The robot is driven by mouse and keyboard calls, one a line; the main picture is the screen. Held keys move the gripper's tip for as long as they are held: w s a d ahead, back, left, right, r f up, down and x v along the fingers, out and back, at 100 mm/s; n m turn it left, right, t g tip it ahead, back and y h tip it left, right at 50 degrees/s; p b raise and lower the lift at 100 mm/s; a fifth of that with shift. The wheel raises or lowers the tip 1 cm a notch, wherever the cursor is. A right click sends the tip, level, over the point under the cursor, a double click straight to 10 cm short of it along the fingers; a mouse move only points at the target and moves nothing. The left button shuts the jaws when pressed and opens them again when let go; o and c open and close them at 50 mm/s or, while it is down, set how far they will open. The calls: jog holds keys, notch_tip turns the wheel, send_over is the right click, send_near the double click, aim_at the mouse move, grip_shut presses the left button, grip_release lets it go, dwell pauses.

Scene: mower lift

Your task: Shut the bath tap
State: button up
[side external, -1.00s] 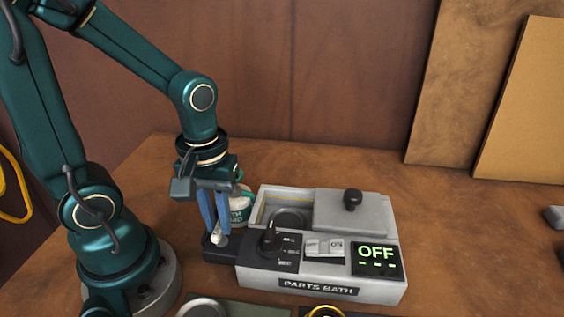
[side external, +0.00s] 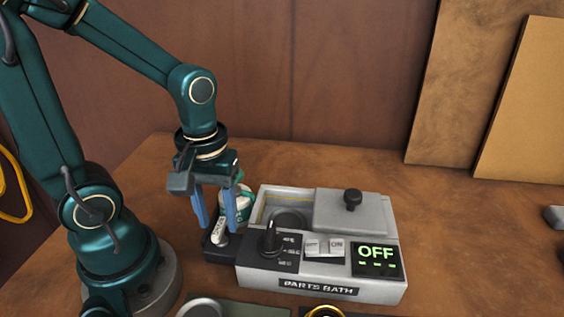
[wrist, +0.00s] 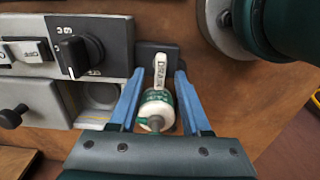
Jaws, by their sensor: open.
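The bath tap is a small white lever marked DRAIN (side external: 219,231) on a dark block (side external: 222,254) at the left end of the grey parts bath (side external: 320,273). In the wrist view the lever (wrist: 160,70) points down the picture from the dark block, towards a white and green bottle. My gripper (side external: 216,227) is open just above the lever, pointing down. In the wrist view its blue fingers (wrist: 160,78) are apart, one on each side of the lever, with gaps between. Nothing is held.
The white and green bottle (side external: 241,203) stands close behind the gripper. The bath has a black knob (side external: 269,240), a rocker switch (side external: 324,247), a display reading OFF (side external: 377,258) and a lid with a black knob (side external: 352,200).

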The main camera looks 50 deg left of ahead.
aim_at(219, 227)
jog(key=shift+r, duration=2.2)
jog(key=shift+d+r+t, duration=0.25)
jog(key=shift+r+t, duration=0.15)
jog(key=shift+r, duration=0.05)
jog(key=r+m+t, duration=0.1)
jog(key=m, duration=0.2)
jog(key=d+r+m+t, duration=0.1)
jog(key=m+t, duration=0.1)
jog(key=m, duration=0.1)
jog(key=r+m+t, duration=0.1)
jog(key=m, duration=0.1)
jog(key=shift+w+d+r+m+t, duration=0.3)
jog(key=shift+d+r+m+t, duration=0.05)
jog(key=shift+m+t, duration=0.05)
